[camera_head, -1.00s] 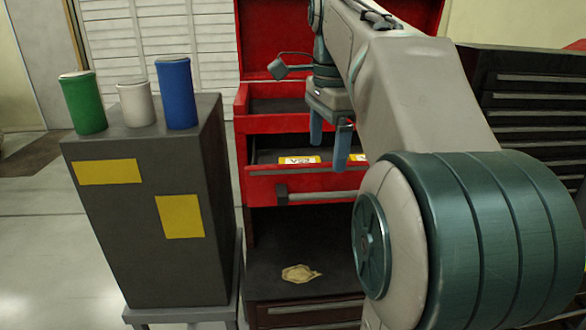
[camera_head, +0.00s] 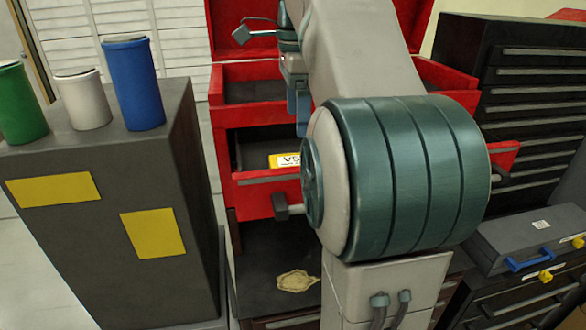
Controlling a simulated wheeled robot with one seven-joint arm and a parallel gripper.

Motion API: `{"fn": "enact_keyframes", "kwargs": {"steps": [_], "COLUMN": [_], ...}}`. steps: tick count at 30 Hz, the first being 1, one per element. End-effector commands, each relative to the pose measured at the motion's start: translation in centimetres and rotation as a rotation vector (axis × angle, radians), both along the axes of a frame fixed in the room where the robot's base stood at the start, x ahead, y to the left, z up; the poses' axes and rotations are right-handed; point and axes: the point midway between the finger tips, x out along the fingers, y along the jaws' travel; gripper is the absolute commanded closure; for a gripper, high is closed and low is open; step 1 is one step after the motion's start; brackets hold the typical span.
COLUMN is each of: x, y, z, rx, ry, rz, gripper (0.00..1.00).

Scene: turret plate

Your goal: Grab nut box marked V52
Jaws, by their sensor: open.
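A yellow box with a white label (camera_head: 284,160) lies in the open drawer of the red tool chest. Its label starts with "V" and "5"; the rest is hidden behind my arm. The open red drawer (camera_head: 250,188) has a dark bar handle at its front left. My gripper (camera_head: 300,110) is above the drawer, just right of and higher than the labelled box, apart from it. One finger shows hanging down; the other is hidden by my arm. The gripper is open, with nothing seen in it.
A dark grey cabinet (camera_head: 95,185) with yellow patches stands at left, bearing green (camera_head: 20,105), white (camera_head: 83,100) and blue (camera_head: 133,85) cylinders. A beige cloth (camera_head: 297,281) lies on the lower shelf. A black drawer unit (camera_head: 540,95) and a grey case (camera_head: 535,238) are at right.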

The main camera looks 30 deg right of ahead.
Motion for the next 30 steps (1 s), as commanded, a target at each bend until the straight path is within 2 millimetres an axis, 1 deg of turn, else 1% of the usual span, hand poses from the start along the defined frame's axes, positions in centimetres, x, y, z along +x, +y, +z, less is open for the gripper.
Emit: {"fn": "enact_keyframes", "kwargs": {"steps": [1,3,9,17,27,30], "x": [0.0,-0.1,0.0,-0.1,-0.4,-0.4], "y": [0.0,0.1,0.1,0.2,0.5,0.5], "z": [-1.1,-2.2,-4.8,-6.1,-10.1,-10.7], "rx": [0.001,0.001,0.001,0.000,0.001,0.001], "ry": [0.004,0.003,0.003,0.001,0.003,0.002], "rz": [0.001,0.001,0.002,0.002,0.002,0.002], "gripper": [0.18,0.18,0.18,0.18,0.18,0.18]}}
